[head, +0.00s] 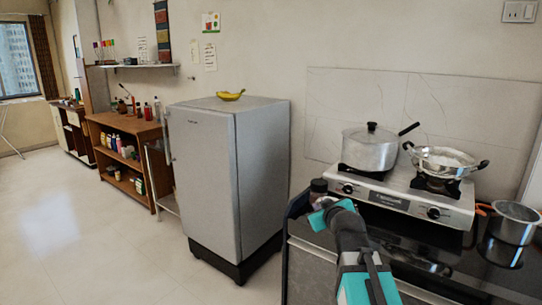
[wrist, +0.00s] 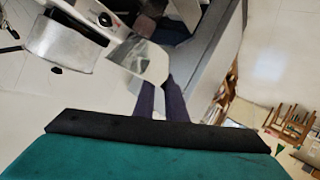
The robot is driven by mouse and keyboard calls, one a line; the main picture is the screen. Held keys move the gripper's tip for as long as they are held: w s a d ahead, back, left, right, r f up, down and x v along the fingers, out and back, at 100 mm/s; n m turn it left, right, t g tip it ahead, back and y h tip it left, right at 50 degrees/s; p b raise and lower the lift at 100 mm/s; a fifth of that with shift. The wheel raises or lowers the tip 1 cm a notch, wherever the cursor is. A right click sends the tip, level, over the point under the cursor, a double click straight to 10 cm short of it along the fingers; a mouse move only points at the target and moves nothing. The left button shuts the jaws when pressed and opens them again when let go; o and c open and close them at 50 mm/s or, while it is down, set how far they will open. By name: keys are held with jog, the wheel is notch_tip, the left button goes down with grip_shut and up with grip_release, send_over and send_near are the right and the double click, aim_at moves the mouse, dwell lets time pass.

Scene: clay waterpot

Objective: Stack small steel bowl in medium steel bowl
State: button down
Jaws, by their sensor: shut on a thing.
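In the wrist view, the two dark fingers of my gripper (wrist: 160,88) are shut on a shiny steel piece, which looks like the small steel bowl (wrist: 142,58). Only part of it shows, so its full shape and tilt are unclear. In the head view my arm reaches up from the bottom to the left front of the stove counter. I cannot pick out the medium steel bowl with certainty in either view.
A gas stove (head: 400,190) bears a lidded pot (head: 369,150) and a two-handled pan (head: 445,160). A steel pot (head: 515,223) stands on the black counter at right. A grey fridge (head: 228,175) with bananas (head: 230,95) stands left. The floor at far left is clear.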

jog(key=shift+w+d+r+m+h, duration=0.1)
jog(key=shift+d+r+m+h, duration=0.3)
jog(key=shift+m+h, duration=0.15)
jog(key=shift+f, duration=0.1)
jog(key=s+d+f+n+g+y, duration=0.1)
jog(key=s+f+n+y, duration=0.1)
jog(key=f, duration=0.6)
jog(key=s+d+f+n+y, duration=0.1)
jog(key=s+f+n+y, duration=0.15)
jog(key=f, duration=0.55)
jog(key=s+a+f+n+g+y, duration=0.2)
jog(key=s+f+n+g+y, duration=0.2)
jog(key=s, duration=0.6)
jog(key=shift+f+n+g+y, duration=0.4)
jog(key=shift+f+n+y, duration=0.3)
jog(key=shift+n+y, duration=0.65)
jog(key=shift+s, duration=0.15)
